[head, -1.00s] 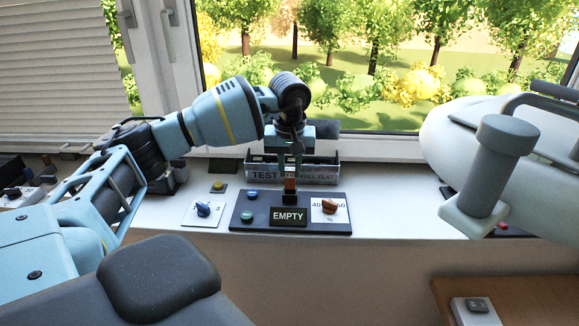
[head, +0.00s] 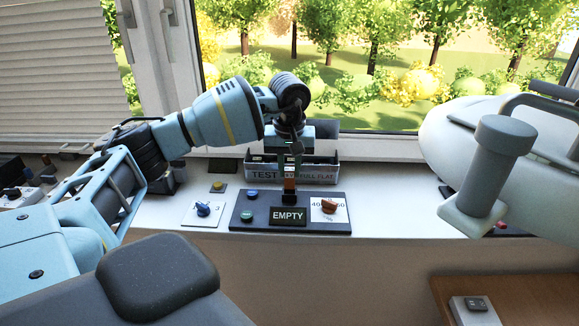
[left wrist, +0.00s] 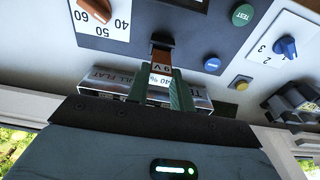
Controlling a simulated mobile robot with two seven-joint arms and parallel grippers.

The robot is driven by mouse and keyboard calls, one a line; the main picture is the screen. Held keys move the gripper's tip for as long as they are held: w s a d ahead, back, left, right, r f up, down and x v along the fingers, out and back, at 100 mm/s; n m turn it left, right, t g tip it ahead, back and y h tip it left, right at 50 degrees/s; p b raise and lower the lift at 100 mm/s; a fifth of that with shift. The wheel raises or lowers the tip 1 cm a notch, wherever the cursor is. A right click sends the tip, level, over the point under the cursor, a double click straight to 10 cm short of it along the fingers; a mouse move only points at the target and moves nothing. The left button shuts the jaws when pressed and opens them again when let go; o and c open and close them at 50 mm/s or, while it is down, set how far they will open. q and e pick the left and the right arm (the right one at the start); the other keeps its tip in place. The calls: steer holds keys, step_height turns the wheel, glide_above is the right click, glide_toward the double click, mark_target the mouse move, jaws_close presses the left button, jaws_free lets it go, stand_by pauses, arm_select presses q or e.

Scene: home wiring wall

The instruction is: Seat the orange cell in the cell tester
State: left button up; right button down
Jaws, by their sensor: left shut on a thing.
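The cell tester (head: 263,215) is a dark panel on the white sill. Its display (head: 288,216) reads EMPTY. My left gripper (head: 290,176) is over the tester's back edge, pointing down, shut on the orange cell (head: 289,185). The cell stands upright just above or in a small black socket (head: 289,198); I cannot tell how deep it sits. In the left wrist view, the cell (left wrist: 161,57) shows between the green fingers (left wrist: 160,75), with its end at the black socket (left wrist: 162,38). My right gripper is not in view.
A grey tray (head: 325,180) lettered TEST and FULL FLAT stands right behind the tester. The tester carries an orange knob (head: 329,206) and blue (head: 252,193) and green (head: 247,217) buttons. A white plate with a blue knob (head: 203,209) lies to the left.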

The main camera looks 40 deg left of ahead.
mark_target(290, 170)
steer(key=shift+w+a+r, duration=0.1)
arm_select(q)
steer(key=shift+f, duration=0.45)
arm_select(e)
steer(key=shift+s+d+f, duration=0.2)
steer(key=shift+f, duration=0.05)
arm_select(q)
steer(key=shift+f, duration=0.8)
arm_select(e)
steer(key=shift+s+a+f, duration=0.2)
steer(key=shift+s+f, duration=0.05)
arm_select(q)
steer(key=shift+f+b, duration=0.4)
steer(key=shift+f, duration=0.2)
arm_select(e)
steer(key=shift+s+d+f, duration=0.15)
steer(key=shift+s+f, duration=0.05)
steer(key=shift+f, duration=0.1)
arm_select(q)
steer(key=o, duration=1)
steer(key=shift+o, duration=0.2)
steer(key=r, duration=0.6)
steer(key=shift+s+d+r, duration=0.2)
steer(key=shift+s+d, duration=0.05)
steer(key=shift+d, duration=0.05)
steer(key=shift+s+r, duration=0.1)
steer(key=shift+r, duration=0.6)
